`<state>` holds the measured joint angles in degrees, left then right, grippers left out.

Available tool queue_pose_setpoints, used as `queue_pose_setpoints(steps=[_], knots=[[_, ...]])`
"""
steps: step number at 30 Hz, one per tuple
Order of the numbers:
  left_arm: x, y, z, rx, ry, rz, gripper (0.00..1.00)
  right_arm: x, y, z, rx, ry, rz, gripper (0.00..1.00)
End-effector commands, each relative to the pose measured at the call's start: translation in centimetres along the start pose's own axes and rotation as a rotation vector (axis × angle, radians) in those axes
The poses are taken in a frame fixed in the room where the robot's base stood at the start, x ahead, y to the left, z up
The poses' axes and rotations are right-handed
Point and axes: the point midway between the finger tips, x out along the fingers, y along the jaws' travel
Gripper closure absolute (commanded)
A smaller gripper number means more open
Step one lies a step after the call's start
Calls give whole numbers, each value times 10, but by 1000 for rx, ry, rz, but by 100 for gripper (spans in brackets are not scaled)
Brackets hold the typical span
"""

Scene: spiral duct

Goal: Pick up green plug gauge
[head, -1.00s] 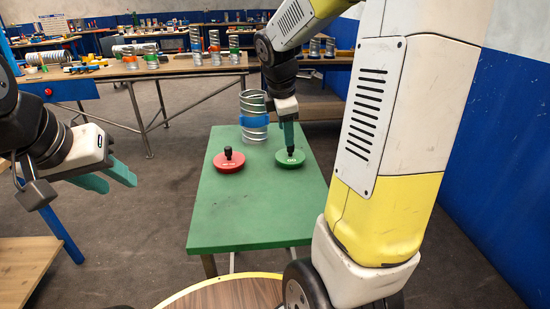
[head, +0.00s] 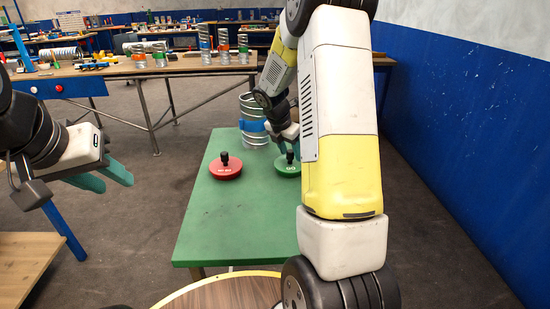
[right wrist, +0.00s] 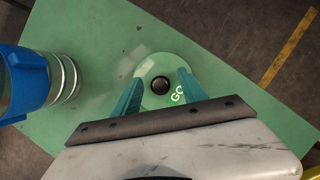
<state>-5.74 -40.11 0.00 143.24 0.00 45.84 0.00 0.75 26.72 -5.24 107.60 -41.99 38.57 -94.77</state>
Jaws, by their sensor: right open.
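The green plug gauge (head: 286,168) is a flat green disc with a black knob, lying on the green table (head: 205,225). In the right wrist view its disc (right wrist: 153,68) is marked "GO". My right gripper (head: 286,148) is at the gauge from above. In the right wrist view its teal fingers (right wrist: 158,90) are apart, one on each side of the black knob, with a gap around it. My left gripper (head: 110,178) is off to the left, away from the table, with its teal fingers slightly apart and nothing between them.
A red plug gauge (head: 226,170) lies left of the green one. A spiral duct with a blue band (head: 252,126) stands behind them; its blue band (right wrist: 25,85) is at the left in the wrist view. The near part of the table is bare.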

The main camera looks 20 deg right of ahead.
Motion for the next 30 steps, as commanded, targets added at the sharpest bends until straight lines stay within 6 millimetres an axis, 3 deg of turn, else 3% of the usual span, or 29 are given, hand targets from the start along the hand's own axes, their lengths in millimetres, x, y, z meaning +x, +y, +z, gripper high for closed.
queue_pose_setpoints(steps=[8, 15, 30], knots=[[0, 0, 0, 0, 0, 0, 64, 3, 0, 0, 1, 0, 1, 52], [0, 0, 0, 0, 0, 0, 64, 3, 0, 0, 1, 0, 1, 99], [0, 0, 0, 0, 0, 0, 64, 3, 0, 0, 1, -1, 1, 100]])
